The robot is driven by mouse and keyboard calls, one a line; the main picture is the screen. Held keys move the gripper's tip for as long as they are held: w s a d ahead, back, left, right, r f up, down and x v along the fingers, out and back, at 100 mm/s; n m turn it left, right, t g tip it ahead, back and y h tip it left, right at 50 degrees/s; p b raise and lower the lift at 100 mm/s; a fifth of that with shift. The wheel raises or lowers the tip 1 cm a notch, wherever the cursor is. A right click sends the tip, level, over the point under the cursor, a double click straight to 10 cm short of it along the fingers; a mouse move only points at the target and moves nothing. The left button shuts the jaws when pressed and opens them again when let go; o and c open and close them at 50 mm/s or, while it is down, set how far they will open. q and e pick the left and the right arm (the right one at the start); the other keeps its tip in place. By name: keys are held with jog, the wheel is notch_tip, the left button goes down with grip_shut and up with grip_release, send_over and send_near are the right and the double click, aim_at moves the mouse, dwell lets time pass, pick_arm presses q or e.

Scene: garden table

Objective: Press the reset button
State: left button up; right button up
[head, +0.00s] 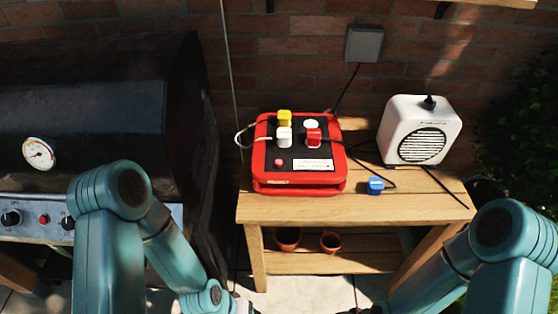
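A red power box (262,150) with a black top stands on the wooden table. A small round reddish button (279,162) sits at the front left of its top, next to a white label (312,164); the label's print is too small to read. Nothing covers the button. My left and right arms reach in from the lower left and lower right, in front of the table. Both run out at the bottom edge, so my grippers are out of sight. Neither arm touches the box.
On the box are a yellow plug (284,117), a white plug (284,137) and a red plug (313,137). A blue plug (375,186) and a white speaker-like unit (419,130) stand right of it. A dark grill (90,100) is at left. The table's front is clear.

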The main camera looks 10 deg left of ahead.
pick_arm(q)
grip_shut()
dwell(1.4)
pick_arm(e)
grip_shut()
